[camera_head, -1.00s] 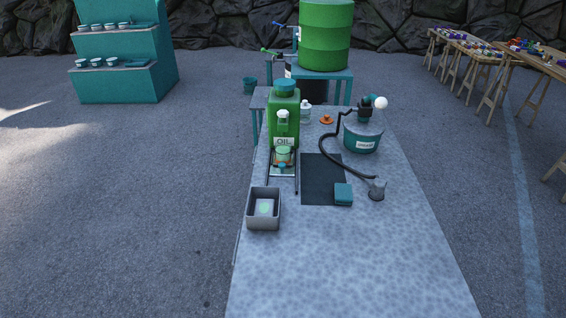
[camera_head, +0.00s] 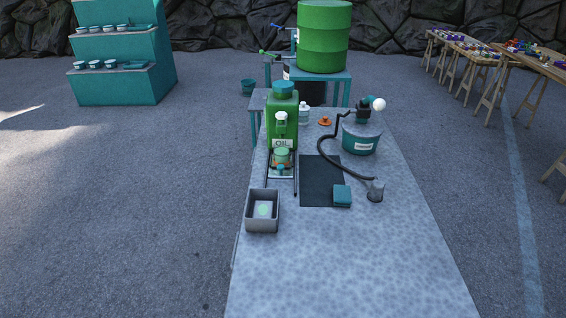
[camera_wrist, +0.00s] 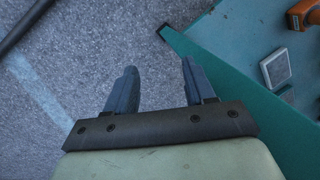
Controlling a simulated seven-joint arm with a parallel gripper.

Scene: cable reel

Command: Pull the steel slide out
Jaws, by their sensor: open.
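A green oil container (camera_head: 281,125) labelled OIL stands at the far left of the long grey table. Under its spout a small pale metal plate, perhaps the steel slide (camera_head: 281,175), lies between two thin dark rails. A green cup (camera_head: 282,156) and a small teal piece are at the plate, covering part of it. My gripper (camera_wrist: 158,68) shows only in the wrist view. It is open and empty, with grey floor between its fingers and a teal surface (camera_wrist: 225,75) to the right. The slide is not recognisable in the wrist view.
A grey bin (camera_head: 262,222) stands in front of the rails. A dark mat (camera_head: 318,180) with a teal block (camera_head: 342,195) lies to the right. A teal grease pail (camera_head: 361,142) with a black hose stands behind. The table's near part is clear.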

